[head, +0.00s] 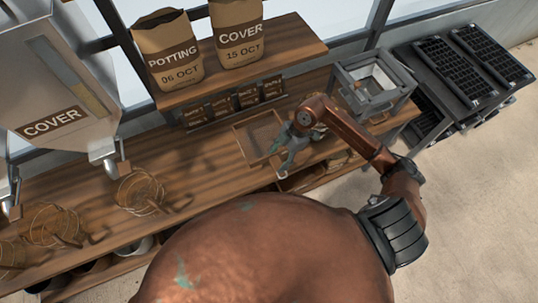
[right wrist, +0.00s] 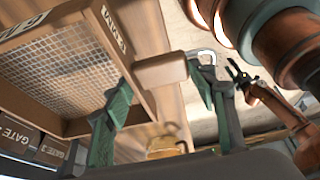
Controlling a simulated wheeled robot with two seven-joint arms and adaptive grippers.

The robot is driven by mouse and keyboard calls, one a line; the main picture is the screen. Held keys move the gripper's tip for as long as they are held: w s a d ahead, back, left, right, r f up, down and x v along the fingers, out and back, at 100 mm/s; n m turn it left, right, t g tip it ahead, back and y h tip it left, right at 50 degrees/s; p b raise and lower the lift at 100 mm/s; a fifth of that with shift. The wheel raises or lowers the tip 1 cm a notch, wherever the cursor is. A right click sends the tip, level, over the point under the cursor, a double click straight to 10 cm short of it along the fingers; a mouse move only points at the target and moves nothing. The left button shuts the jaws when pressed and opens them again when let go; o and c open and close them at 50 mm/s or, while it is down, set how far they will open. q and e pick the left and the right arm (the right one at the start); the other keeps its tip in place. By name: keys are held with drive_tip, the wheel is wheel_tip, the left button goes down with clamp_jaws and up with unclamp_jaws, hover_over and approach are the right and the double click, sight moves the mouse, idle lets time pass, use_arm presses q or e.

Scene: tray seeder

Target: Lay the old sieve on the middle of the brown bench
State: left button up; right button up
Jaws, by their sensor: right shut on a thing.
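The sieve, a square wooden frame with a pale mesh, shows right of the bench's centre in the head view (head: 239,132). My right gripper (head: 290,147) is shut on the sieve's wooden handle, which sits between the green fingers in the wrist view (right wrist: 160,70). I cannot tell whether the sieve touches the brown bench (head: 210,160). A dark pronged shape on a copper link in the wrist view looks like my left gripper (right wrist: 239,75); its jaw state is unclear.
A grey open-framed box (head: 372,88) stands on the bench's right end. A shelf behind carries POTTING (head: 168,60) and COVER bags (head: 238,45). Bare bench lies left of the sieve.

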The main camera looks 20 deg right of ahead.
wheel_tip(320, 180, down, 8)
drive_tip(key=shift+f, duration=0.2)
drive_tip(key=o, duration=1.3)
drive_tip(key=shift+c, duration=0.2)
drive_tip(key=shift+o, duration=0.2)
drive_tip(key=shift+r, duration=0.15)
drive_tip(key=v, duration=1.1)
drive_tip(key=shift+d+r, duration=0.2)
drive_tip(key=shift+r, duration=0.15)
